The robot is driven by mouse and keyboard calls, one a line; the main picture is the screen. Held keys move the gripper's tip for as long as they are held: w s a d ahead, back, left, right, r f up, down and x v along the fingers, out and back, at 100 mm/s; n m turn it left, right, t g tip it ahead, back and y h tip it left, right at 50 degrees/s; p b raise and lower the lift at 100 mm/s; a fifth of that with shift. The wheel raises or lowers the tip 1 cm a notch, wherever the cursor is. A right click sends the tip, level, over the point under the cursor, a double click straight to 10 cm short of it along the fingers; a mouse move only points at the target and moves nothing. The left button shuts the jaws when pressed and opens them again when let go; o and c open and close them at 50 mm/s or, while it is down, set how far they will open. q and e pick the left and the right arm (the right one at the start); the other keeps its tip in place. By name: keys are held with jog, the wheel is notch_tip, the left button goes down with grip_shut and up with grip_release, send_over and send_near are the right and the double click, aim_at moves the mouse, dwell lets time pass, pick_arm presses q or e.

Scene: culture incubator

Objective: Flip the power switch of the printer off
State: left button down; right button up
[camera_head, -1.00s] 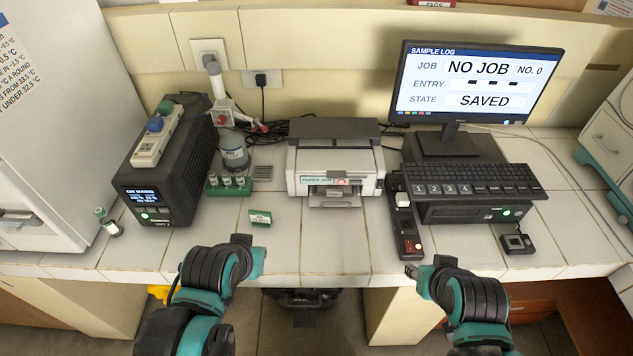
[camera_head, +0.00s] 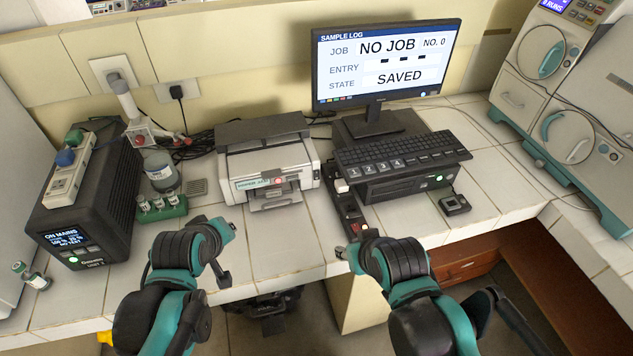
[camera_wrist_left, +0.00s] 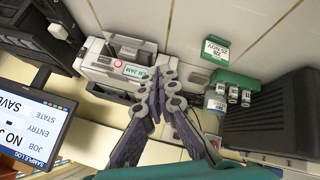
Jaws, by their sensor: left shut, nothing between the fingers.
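The white and grey printer (camera_head: 266,165) stands at the back of the bench, with a dark top and a "PAPER JAM" label beside a red light (camera_head: 278,181) on its front. It shows inverted in the left wrist view (camera_wrist_left: 112,68). I cannot make out its power switch. My left gripper (camera_wrist_left: 166,80) is shut and empty, with its fingertips overlapping the printer's front edge in the wrist view. In the head view, my left gripper (camera_head: 222,274) is in front of the printer, near the bench's front edge. My right gripper (camera_head: 342,252) is at the front edge; its fingers are unclear.
A dark power unit (camera_head: 85,200) and a green vial rack (camera_head: 163,209) stand left of the printer. A black strip with a red light (camera_head: 349,213), keyboard (camera_head: 402,150) and monitor (camera_head: 385,65) are right.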

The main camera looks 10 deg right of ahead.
aim_at(317, 175)
pick_arm(q)
jog(key=w+d+f+n+h+b, duration=0.1)
jog(key=w+d+f+n, duration=0.2)
jog(key=d, duration=0.5)
jog(key=w+d+f+n+h, duration=0.1)
jog(key=w+d+f+n, duration=0.2)
jog(key=d, duration=0.6)
jog(key=w+d+f+n+h+b, duration=0.1)
jog(key=w+d+f, duration=0.3)
jog(key=d, duration=0.5)
jog(key=shift+d+f+n+t+h+b, duration=0.15)
jog(key=shift+f+n+t+h+b, duration=0.3)
jog(key=shift+n, duration=0.45)
jog(key=w, duration=0.4)
jog(key=w+f, duration=0.1)
jog(key=w, duration=0.2)
jog(key=shift+a, duration=0.2)
jog(key=shift+w, duration=0.85)
jog(key=shift+w, duration=0.1)
jog(key=shift+w+f, duration=0.1)
jog(key=shift+w, duration=0.2)
